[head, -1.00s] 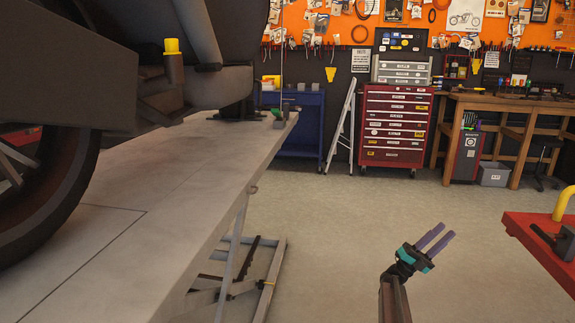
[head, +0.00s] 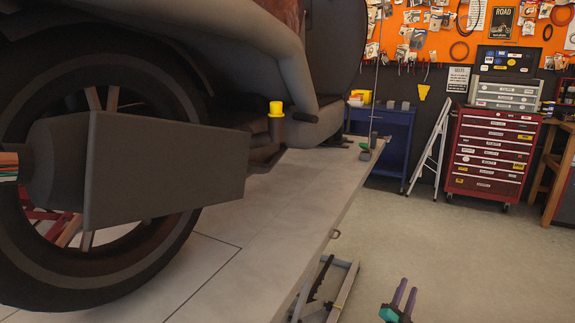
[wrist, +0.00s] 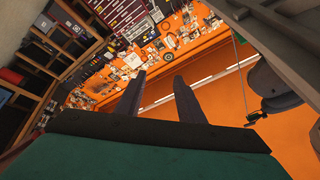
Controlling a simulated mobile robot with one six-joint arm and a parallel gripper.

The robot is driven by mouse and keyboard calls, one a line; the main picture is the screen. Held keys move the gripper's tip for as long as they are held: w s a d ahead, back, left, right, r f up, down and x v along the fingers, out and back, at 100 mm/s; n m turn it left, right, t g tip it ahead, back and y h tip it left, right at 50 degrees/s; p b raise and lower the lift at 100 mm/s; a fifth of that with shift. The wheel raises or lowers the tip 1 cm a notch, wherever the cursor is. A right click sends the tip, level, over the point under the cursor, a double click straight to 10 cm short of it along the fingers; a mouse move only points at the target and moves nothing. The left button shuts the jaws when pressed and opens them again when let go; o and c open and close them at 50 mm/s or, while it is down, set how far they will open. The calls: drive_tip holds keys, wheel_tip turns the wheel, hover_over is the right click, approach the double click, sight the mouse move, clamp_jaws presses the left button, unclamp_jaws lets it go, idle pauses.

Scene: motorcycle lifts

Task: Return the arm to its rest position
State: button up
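My gripper (head: 402,298) shows at the bottom edge of the head view, right of the lift, with two purple fingers pointing up and a teal body. Most of my arm is below the picture. In the wrist view my gripper (wrist: 160,100) has its two dark fingers apart with nothing between them. The fingers point toward the orange tool wall (wrist: 190,90). My gripper is clear of the lift platform (head: 290,195) and touches nothing that I can see.
A motorcycle with a large rear wheel (head: 100,150) and a dark box-shaped part (head: 165,170) stands on the platform at left. A yellow cap (head: 276,108) sits on it. A blue cart (head: 385,140), stepladder (head: 428,150) and red tool chest (head: 490,155) stand behind. Floor at right is clear.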

drive_tip(key=s+a+f+n+g+y+p, duration=0.2)
drive_tip(key=a+f+n+y+p, duration=0.55)
drive_tip(key=a, duration=0.75)
drive_tip(key=s+a+f+n+g+y, duration=0.3)
drive_tip(key=s+a+f+g+y, duration=0.25)
drive_tip(key=s+a+f, duration=0.6)
drive_tip(key=s+a+f+n+g+p, duration=0.1)
drive_tip(key=s+a+f+g, duration=0.2)
drive_tip(key=s, duration=0.6)
drive_tip(key=s+f+n+g+p, duration=0.1)
drive_tip(key=s+f+n+g, duration=0.1)
drive_tip(key=s+g, duration=0.5)
drive_tip(key=s+r+n+g, duration=0.1)
drive_tip(key=s+g, duration=0.1)
drive_tip(key=s, duration=0.8)
drive_tip(key=s+d+r+n+g, duration=0.1)
drive_tip(key=s+r+g, duration=0.1)
drive_tip(key=s, duration=0.8)
drive_tip(key=shift+s+r+g, duration=0.25)
drive_tip(key=shift+g, duration=0.6)
drive_tip(key=shift+d+n, duration=0.1)
drive_tip(key=shift+n, duration=0.15)
